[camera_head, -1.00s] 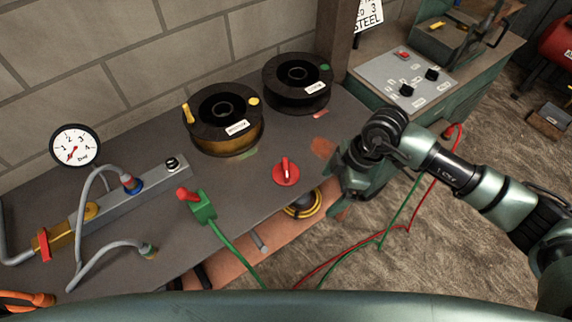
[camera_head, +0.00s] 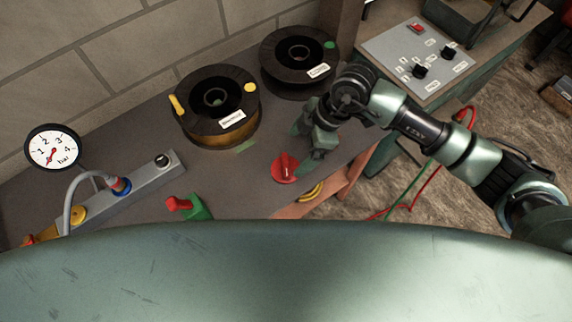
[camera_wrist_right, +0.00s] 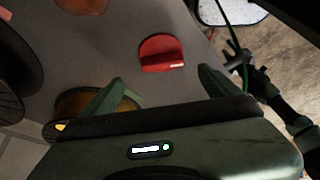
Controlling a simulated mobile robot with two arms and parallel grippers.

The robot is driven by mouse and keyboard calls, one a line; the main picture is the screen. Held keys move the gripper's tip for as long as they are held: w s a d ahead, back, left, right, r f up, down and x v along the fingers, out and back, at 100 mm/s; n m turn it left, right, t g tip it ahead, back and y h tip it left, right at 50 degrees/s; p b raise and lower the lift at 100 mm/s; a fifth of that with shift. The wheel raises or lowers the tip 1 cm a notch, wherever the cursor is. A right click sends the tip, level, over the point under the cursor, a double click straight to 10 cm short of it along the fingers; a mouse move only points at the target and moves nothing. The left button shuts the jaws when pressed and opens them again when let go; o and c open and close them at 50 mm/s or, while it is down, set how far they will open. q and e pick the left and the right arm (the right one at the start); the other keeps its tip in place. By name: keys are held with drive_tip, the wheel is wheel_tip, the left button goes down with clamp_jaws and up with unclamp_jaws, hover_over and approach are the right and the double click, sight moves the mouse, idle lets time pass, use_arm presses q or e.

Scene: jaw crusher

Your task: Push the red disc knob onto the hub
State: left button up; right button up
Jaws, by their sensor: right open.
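The red disc knob (camera_head: 284,168) lies on the dark bench top, its raised grip bar facing up. In the right wrist view the knob (camera_wrist_right: 162,52) sits just beyond the fingertips, between their lines. My right gripper (camera_head: 305,157) is beside the knob, on its right. In the wrist view its fingers (camera_wrist_right: 160,78) are apart with nothing between them. A short black stub (camera_head: 162,159) stands on the right end of the grey block; I cannot tell for sure that it is the hub. My left gripper is out of view.
Two black spools (camera_head: 217,100) (camera_head: 299,57) stand behind the knob. A pressure gauge (camera_head: 53,149) and the grey block (camera_head: 128,190) with a hose are at left. A green plug with a red top (camera_head: 188,207) lies in front. A control panel (camera_head: 420,58) stands at right.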

sight(286, 164)
drive_tip(key=shift+a+f, duration=0.3)
drive_tip(key=shift+f, duration=0.35)
drive_tip(key=shift+s, duration=0.1)
drive_tip(key=p+x, duration=0.1)
drive_tip(key=x, duration=0.3)
drive_tip(key=shift+s+a+f+p, duration=0.15)
drive_tip(key=shift+s+f+p, duration=0.1)
drive_tip(key=shift+p, duration=0.1)
drive_tip(key=shift+f, duration=0.25)
drive_tip(key=c, duration=1.4)
